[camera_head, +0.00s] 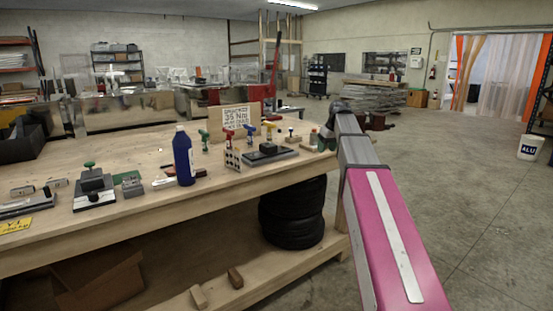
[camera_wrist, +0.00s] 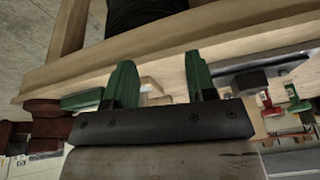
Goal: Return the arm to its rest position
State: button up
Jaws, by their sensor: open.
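My arm, with a pink link and a grey link, reaches from the lower right of the head view to the right end of the workbench (camera_head: 110,210). My gripper (camera_head: 325,139) is small there and partly hidden by the arm. In the wrist view my gripper (camera_wrist: 161,82) shows two green fingers well apart, with nothing held between them. The bench edge (camera_wrist: 160,58) lies just beyond the fingertips in that view. Whether the fingers touch anything cannot be told.
On the bench stand a blue bottle (camera_head: 183,157), a paper sign (camera_head: 236,118), a black fixture (camera_head: 268,153) and several coloured-handled tools. Black tyres (camera_head: 291,215) are stacked under the bench. The concrete floor (camera_head: 450,200) at right is open, with a white bucket (camera_head: 529,147) farther off.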

jog(key=s+f+m, duration=0.1)
jog(key=s+f, duration=0.3)
jog(key=f, duration=0.3)
jog(key=s+a+f+m+g+h, duration=0.1)
jog(key=s+f, duration=0.2)
jog(key=f, duration=0.4)
jog(key=s+f+m, duration=0.1)
jog(key=s+f, duration=0.3)
jog(key=f, duration=0.3)
jog(key=s+a+f+m+g+h, duration=0.1)
jog(key=s+f+m+g, duration=0.1)
jog(key=s+f, duration=1.6)
jog(key=shift+s, duration=0.45)
jog(key=shift+a, duration=0.1)
